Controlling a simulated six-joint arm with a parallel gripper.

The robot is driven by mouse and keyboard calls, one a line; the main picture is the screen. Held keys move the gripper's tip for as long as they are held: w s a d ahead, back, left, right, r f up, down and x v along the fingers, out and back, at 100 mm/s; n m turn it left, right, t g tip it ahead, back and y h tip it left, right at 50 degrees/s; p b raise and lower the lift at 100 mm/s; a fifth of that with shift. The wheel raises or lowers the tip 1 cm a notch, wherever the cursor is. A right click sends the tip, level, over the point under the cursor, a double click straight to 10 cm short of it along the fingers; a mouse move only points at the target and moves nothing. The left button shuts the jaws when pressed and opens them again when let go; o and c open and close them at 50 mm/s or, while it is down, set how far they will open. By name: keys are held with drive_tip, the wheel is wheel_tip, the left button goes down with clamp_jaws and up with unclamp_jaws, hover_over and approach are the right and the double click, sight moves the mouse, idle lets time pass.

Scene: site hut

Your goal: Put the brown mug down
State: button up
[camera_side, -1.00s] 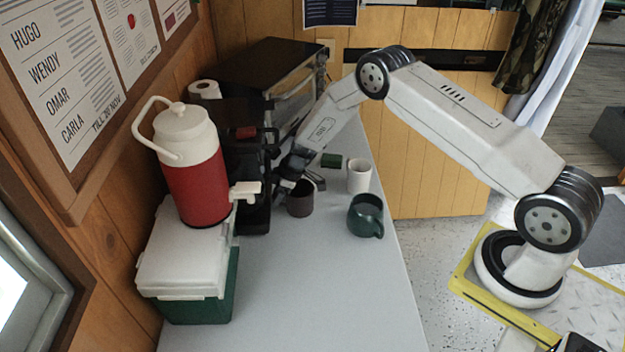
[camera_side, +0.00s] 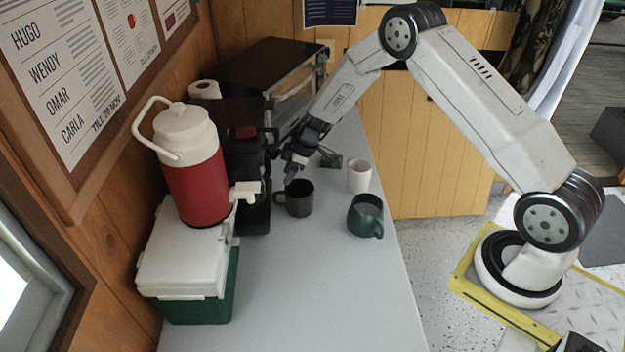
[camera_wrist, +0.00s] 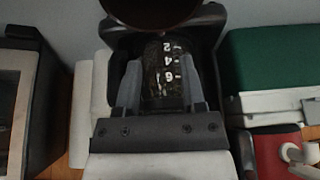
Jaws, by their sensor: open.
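The brown mug (camera_side: 299,201) stands upright on the grey counter, close to the coffee maker, with its handle toward the left. In the wrist view the dark round underside or body of the mug (camera_wrist: 150,10) shows at the top edge, cut off by the frame. My gripper (camera_side: 291,178) is just above and behind the mug, apart from it, with empty jaws. In the wrist view the two grey fingers of my gripper (camera_wrist: 161,75) stand apart, with the numbered coffee pot seen beyond them.
A white mug (camera_side: 360,176) and a dark green mug (camera_side: 365,216) stand right of the brown mug. The coffee maker (camera_side: 250,215), red jug (camera_side: 195,190) and green-and-white cool box (camera_side: 185,285) line the left. The counter's front (camera_side: 300,290) is clear.

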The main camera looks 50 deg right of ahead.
drive_tip(key=shift+v, duration=1.85)
drive_tip(key=s+a+r+m+h, duration=0.1)
drive_tip(key=s+r+m, duration=0.2)
drive_tip(key=s, duration=0.5)
drive_tip(key=s+a+r+m+h, duration=0.1)
drive_tip(key=s+r, duration=0.3)
drive_tip(key=s, duration=0.4)
drive_tip(key=s+a+r+m+g+h, duration=0.1)
drive_tip(key=s+a+r+m, duration=0.2)
drive_tip(key=s, duration=0.5)
drive_tip(key=shift+s+r+m+h, duration=0.3)
drive_tip(key=shift+r+m, duration=0.5)
drive_tip(key=shift+o, duration=0.2)
drive_tip(key=shift+s, duration=0.6)
drive_tip(key=shift+o, duration=0.4)
